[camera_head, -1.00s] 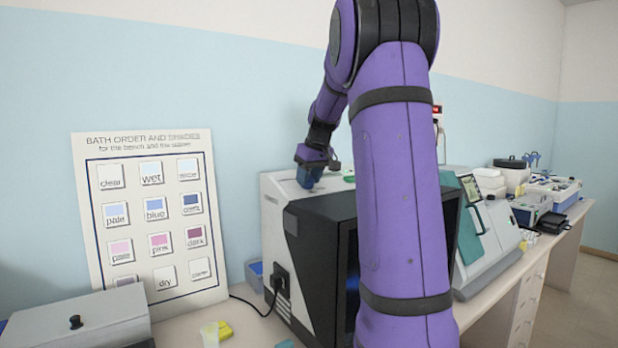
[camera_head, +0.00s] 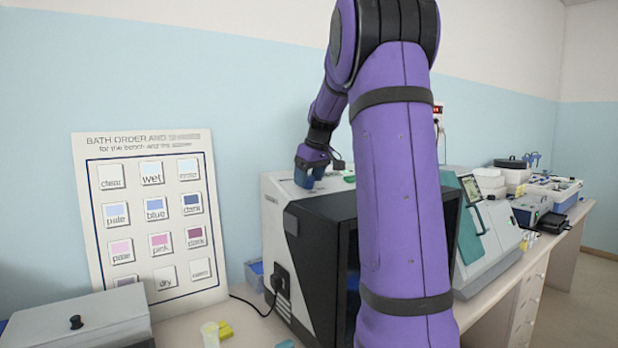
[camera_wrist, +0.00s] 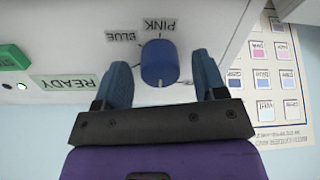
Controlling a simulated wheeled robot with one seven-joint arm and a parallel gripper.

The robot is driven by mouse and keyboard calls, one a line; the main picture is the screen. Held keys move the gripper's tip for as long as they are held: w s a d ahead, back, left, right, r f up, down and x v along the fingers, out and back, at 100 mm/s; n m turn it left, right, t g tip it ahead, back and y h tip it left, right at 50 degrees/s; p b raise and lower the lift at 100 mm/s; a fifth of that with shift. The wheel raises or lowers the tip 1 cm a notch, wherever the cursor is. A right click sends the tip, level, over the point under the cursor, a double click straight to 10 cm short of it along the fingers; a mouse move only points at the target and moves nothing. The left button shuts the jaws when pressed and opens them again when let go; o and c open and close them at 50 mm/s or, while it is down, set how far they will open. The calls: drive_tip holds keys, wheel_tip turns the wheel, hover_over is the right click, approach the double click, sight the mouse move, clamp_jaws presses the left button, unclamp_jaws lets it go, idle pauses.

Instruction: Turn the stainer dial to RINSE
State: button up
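The stainer dial (camera_wrist: 160,63) is a round blue knob on the pale panel of the stainer (camera_head: 273,228). The labels BLUE and PINK stand beside it in the wrist view; I see no RINSE label there. My gripper (camera_wrist: 162,70) is open, with one blue finger on each side of the dial and a visible gap on both sides. In the head view my gripper (camera_head: 309,174) is at the top of the stainer, and the dial is not distinguishable there.
A green button (camera_wrist: 12,57) and a READY label (camera_wrist: 64,82) are on the same panel. A bath-order chart (camera_head: 140,145) leans on the wall at left. A grey box (camera_head: 80,322) stands in front of it. Other equipment fills the bench at right.

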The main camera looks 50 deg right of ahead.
drive_tip(key=v, duration=1)
drive_tip(key=shift+r, duration=0.35)
drive_tip(key=shift+s+a, duration=0.1)
drive_tip(key=s+a+f, duration=0.2)
drive_tip(key=s+a, duration=0.2)
drive_tip(key=a, duration=0.7)
drive_tip(key=s+a+f, duration=0.2)
drive_tip(key=s+a, duration=0.3)
drive_tip(key=a, duration=0.7)
drive_tip(key=s+a+f+t, duration=0.1)
drive_tip(key=s+a+f, duration=0.9)
drive_tip(key=s, duration=0.3)
drive_tip(key=shift+a+f, duration=0.3)
drive_tip(key=shift+a, duration=0.55)
